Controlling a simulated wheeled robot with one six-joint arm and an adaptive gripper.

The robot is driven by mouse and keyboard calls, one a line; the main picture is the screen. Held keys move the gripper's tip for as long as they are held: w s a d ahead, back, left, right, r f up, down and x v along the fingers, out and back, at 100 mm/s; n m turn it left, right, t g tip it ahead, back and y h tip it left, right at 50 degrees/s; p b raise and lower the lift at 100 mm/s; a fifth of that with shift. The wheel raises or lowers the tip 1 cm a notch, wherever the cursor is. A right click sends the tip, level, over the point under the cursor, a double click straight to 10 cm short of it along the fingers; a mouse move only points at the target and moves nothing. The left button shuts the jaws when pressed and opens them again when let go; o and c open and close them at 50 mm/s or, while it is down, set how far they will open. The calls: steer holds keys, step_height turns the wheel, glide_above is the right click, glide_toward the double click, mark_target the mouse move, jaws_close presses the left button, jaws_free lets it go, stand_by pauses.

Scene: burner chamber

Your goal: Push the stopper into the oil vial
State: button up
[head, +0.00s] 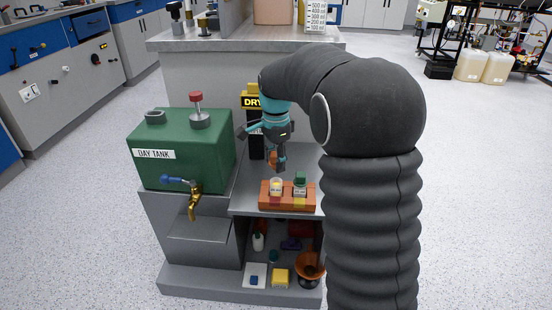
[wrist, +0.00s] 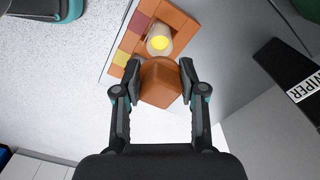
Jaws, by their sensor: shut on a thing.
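My gripper (head: 277,160) is shut on an orange-brown stopper (wrist: 160,84), which sits between the two fingers in the wrist view. The gripper hangs above and behind the vial rack in the head view. The open oil vial (head: 276,186), pale with yellow inside, stands upright in the left place of the orange-brown rack (head: 267,203). In the wrist view the vial (wrist: 159,41) shows just beyond the stopper, its yellow inside visible. The stopper appears apart from the vial. The stopper's lower end is hidden.
A green-capped vial (head: 300,185) stands in the rack's right place. The green day tank (head: 184,148) with a brass tap (head: 193,205) is to the left. A dark box marked DRY (head: 255,135) stands behind the gripper. A lower shelf (head: 255,288) holds several small items.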

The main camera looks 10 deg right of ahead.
mark_target(276, 189)
steer(key=shift+f+b, duration=1)
steer(key=shift+f, duration=1.2)
steer(key=shift+f, duration=0.55)
steer(key=o, duration=0.9)
steer(key=shift+r, duration=0.1)
